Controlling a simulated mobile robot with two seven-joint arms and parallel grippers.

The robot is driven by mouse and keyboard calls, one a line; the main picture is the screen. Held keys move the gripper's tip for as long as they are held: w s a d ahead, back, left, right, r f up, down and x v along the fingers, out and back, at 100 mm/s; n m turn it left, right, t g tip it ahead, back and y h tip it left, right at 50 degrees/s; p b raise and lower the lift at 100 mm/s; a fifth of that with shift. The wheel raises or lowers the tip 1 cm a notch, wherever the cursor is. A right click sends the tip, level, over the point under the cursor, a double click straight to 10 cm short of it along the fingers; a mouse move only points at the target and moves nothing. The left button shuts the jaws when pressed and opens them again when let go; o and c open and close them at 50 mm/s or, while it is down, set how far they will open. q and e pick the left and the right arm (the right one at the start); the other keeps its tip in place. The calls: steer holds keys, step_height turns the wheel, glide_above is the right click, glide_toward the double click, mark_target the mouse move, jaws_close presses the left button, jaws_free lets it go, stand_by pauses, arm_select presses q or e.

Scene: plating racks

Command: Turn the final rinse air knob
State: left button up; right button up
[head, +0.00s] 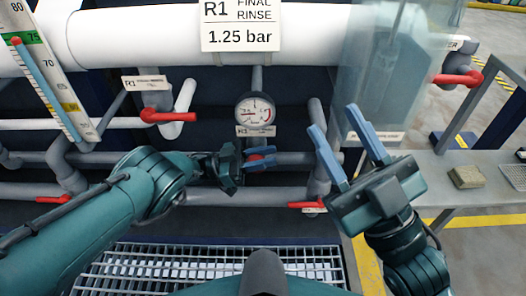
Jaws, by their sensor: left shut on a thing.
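My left gripper (261,160) reaches in from the left and is shut on this knob. Its fingers and body hide most of the knob, so its angle cannot be told. A white sign (239,24) above reads R1 FINAL RINSE 1.25 bar. The gauge needle is too small to read exactly. My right gripper (335,118) is open and empty, its blue fingers pointing up, to the right of the gauge.
Red-handled valves sit on the pipes at left (168,116), lower middle (306,205) and right (459,78). A thermometer (50,70) stands at far left. A clear panel (385,70) hangs behind my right gripper. A grey bench (440,185) is at right, with a sponge-like block (465,177).

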mark_target(251, 158)
arm_select(q)
steer(key=shift+d+f+y+p, duration=0.2)
steer(key=shift+f+y+p, duration=0.1)
steer(key=shift+y+p, duration=0.95)
steer(key=shift+d+f+y+p, duration=0.2)
steer(key=shift+f+y+p, duration=0.05)
steer(key=shift+y+p, duration=0.95)
arm_select(e)
steer(key=shift+s+a+f+m+g+h, duration=0.15)
steer(key=shift+f+m+g+h, duration=0.2)
steer(key=shift+f+m+h, duration=0.55)
steer(key=shift+s+f+m+g+h, duration=0.2)
steer(key=shift+f+m+g+h, duration=0.2)
steer(key=shift+f+m+h, duration=0.55)
steer(key=shift+s+a+f+m+g+h, duration=0.15)
steer(key=shift+f+m+g+h, duration=0.2)
steer(key=shift+f+m+h, duration=0.55)
steer(key=shift+d+f+y, duration=0.1)
steer(key=shift+y, duration=0.15)
arm_select(q)
steer(key=o, duration=0.7)
